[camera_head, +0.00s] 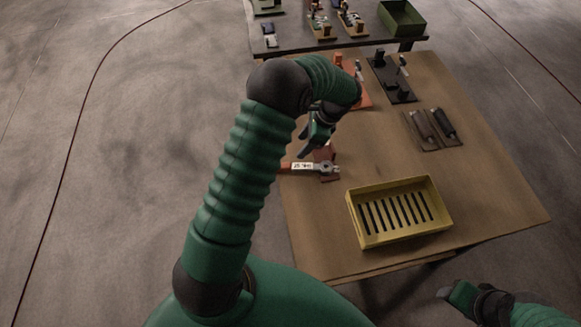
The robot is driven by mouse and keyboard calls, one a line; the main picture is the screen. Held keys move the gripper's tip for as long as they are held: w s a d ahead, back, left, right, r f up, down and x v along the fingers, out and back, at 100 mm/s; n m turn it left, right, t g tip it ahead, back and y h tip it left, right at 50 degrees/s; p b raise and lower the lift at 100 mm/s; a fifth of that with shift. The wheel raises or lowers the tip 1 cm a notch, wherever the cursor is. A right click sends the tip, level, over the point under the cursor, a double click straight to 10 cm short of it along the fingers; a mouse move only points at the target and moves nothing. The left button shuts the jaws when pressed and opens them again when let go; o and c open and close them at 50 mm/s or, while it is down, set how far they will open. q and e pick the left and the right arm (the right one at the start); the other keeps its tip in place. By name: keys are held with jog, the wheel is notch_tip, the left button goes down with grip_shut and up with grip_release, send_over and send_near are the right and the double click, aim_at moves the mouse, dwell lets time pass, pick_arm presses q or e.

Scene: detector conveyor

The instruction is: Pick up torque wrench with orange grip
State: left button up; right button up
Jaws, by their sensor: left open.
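The torque wrench (310,167) lies near the left edge of the brown table. It has a white label reading "25 Nm", a metal head at its right end and an orange-red grip at its left end. My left arm hides part of the grip. My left gripper (308,143) is open and empty, pointing down just above the wrench in the picture; I cannot tell the height gap. My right gripper (457,295) is at the lower right, off the table's front edge, and its jaws are not clear.
A yellow slotted tray (354,222) stands near the table's front. Two dark-handled tools (434,125) lie on a mat at right. A black fixture (391,83) and an orange-red one (361,96) stand behind. A dark bench (288,40) with a green bin (401,18) is beyond.

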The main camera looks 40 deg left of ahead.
pick_arm(q)
jog(key=p, duration=0.1)
send_over(287, 164)
jog(key=d, duration=0.1)
jog(key=f, duration=0.9)
jog(key=shift+w+d, duration=0.2)
jog(key=shift+w, duration=0.05)
jog(key=x, duration=0.2)
jog(key=p+x, duration=0.1)
jog(key=x, duration=0.1)
jog(key=shift+w+d+f, duration=0.1)
jog(key=shift+f, duration=0.55)
grip_shut()
jog(key=shift+w+r, duration=0.1)
jog(key=shift+w, duration=0.05)
